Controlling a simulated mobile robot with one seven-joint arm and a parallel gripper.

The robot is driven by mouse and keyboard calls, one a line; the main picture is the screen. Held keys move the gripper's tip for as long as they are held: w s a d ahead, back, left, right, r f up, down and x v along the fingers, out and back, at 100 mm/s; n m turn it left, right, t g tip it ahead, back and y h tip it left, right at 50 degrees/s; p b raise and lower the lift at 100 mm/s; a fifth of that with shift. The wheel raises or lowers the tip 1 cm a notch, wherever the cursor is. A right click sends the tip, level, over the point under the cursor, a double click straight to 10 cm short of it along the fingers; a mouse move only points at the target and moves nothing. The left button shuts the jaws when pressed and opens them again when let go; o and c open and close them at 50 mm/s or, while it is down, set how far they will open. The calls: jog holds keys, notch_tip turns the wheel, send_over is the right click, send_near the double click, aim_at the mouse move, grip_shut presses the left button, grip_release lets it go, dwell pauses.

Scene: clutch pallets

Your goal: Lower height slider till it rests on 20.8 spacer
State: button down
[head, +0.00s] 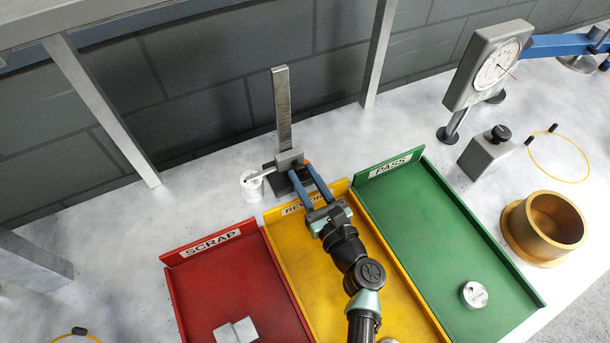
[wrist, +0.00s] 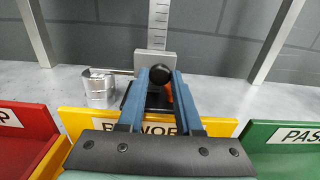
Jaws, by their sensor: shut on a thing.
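The height gauge has an upright graduated column (head: 283,105) on a dark base. Its grey height slider (head: 290,159) sits low on the column; it also shows in the wrist view (wrist: 143,64). A thin scriber arm (wrist: 112,72) extends left from the slider over a small silver cylindrical spacer (head: 251,187), also in the wrist view (wrist: 100,94). I cannot read its size or tell whether the arm touches its top. My gripper (head: 303,172) is shut on the slider, its blue fingers (wrist: 161,78) around the black knob (wrist: 160,73).
Red SCRAP (head: 210,244), yellow (head: 298,208) and green PASS (head: 390,165) trays lie in front of the gauge. A grey block (head: 236,331) is in the red tray and a metal disc (head: 474,295) in the green. A dial gauge (head: 490,65) and brass cup (head: 545,228) stand right.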

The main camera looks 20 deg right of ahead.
jog(key=shift+f, duration=0.15)
jog(key=c, duration=0.6)
grip_release()
jog(key=shift+s, duration=0.1)
jog(key=s, duration=0.8)
jog(key=s+b, duration=0.1)
jog(key=s, duration=0.4)
jog(key=shift+d, duration=0.25)
jog(key=shift+w, duration=0.1)
